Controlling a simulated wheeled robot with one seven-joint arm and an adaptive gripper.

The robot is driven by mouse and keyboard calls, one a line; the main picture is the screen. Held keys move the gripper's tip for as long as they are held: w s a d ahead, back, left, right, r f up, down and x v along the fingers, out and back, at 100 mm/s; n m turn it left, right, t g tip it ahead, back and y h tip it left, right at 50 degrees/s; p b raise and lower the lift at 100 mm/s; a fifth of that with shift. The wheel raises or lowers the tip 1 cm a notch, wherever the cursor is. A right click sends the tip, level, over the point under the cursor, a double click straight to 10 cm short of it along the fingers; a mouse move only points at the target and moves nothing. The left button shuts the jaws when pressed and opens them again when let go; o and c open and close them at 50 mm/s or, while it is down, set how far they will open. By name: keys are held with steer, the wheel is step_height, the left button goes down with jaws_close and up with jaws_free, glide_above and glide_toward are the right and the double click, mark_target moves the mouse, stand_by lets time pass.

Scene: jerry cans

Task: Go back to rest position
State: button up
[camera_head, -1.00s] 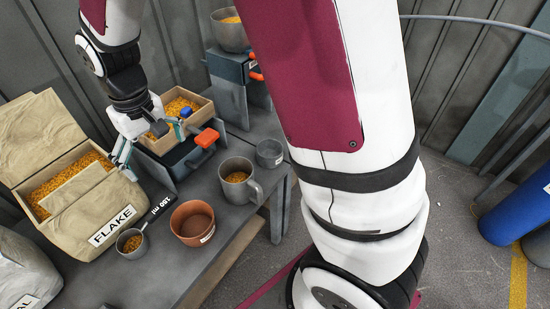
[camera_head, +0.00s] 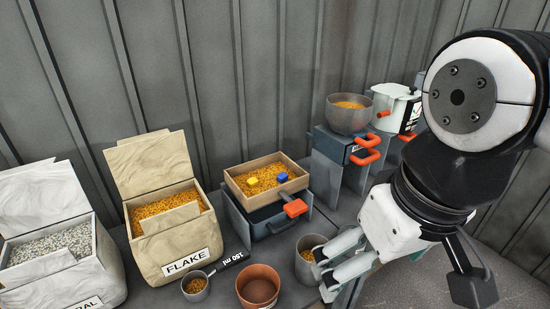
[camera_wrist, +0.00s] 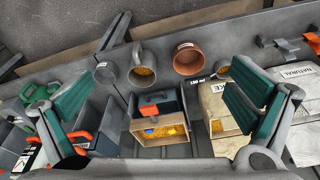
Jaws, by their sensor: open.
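My gripper (camera_head: 338,264) is at the right of the bench in the head view, fingers spread and pointing left. The near mug (camera_head: 308,258) is partly covered by its fingers. In the wrist view my gripper (camera_wrist: 165,103) shows two green-padded fingers wide apart with nothing held between them. Below them lies the wooden box (camera_wrist: 160,137) of orange grain, with a yellow cube (camera_head: 252,181) and a blue cube (camera_head: 283,177) on the grain. My gripper is apart from this box.
A metal bowl (camera_head: 349,117) and white pot (camera_head: 393,106) stand at the back right. Floor (camera_head: 415,285) shows at the lower right.

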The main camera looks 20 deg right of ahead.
steer(key=shift+s, duration=0.15)
step_height(320, 180, up, 10)
steer(key=t+p, duration=0.2)
steer(key=p, duration=0.6)
steer(key=shift+d+f, duration=0.15)
steer(key=shift+f, duration=0.05)
stand_by(0.3)
